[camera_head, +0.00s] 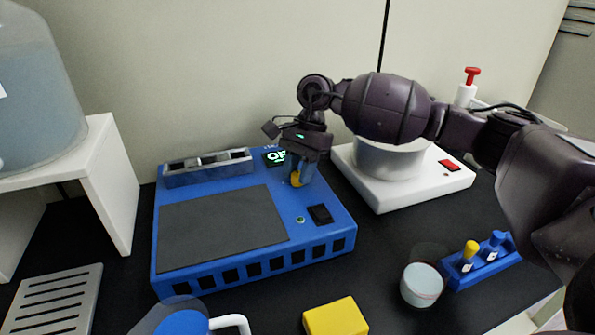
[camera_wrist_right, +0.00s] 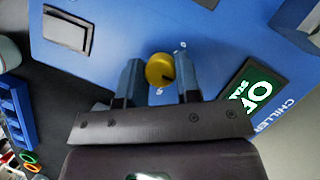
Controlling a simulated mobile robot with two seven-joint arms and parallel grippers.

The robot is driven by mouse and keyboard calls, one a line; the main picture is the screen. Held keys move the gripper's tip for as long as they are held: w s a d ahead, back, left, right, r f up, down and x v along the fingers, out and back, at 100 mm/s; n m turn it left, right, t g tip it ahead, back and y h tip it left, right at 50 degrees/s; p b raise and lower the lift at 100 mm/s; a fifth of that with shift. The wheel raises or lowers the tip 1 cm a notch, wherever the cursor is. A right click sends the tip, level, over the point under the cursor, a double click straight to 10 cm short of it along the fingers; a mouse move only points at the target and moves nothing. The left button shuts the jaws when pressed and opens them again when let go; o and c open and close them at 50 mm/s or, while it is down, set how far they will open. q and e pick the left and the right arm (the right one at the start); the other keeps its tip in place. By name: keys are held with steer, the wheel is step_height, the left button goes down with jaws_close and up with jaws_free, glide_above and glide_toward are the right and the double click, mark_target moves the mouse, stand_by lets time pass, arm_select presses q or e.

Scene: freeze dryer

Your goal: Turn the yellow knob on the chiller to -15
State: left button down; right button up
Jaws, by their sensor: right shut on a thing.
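The blue chiller (camera_head: 250,262) stands on the black bench in the head view; its top also shows in the right wrist view (camera_wrist_right: 110,45). Its yellow knob (camera_wrist_right: 160,69) sits between the two fingers of my right gripper (camera_wrist_right: 160,80), with a dark mark on its face. The knob is partly hidden by the fingers in the head view (camera_head: 296,179). My right gripper (camera_head: 301,176) points down and is shut on the knob. The green display (camera_wrist_right: 257,92) reads "OF" and part of a second line; the rest is cut off or hidden. My left gripper is not in view.
A white device with a round pot (camera_head: 388,160) stands right of the chiller, close to my right arm. A blue rack (camera_head: 483,263), a clear beaker (camera_head: 421,285) and a yellow block (camera_head: 336,318) are in front. A white stand (camera_head: 108,185) is at left.

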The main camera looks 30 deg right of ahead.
stand_by(0.3)
steer(key=o, duration=0.9)
steer(key=shift+r, duration=0.1)
steer(key=p+v, duration=0.1)
steer(key=v, duration=0.9)
steer(key=shift+d+r, duration=0.15)
steer(key=shift+r, duration=0.15)
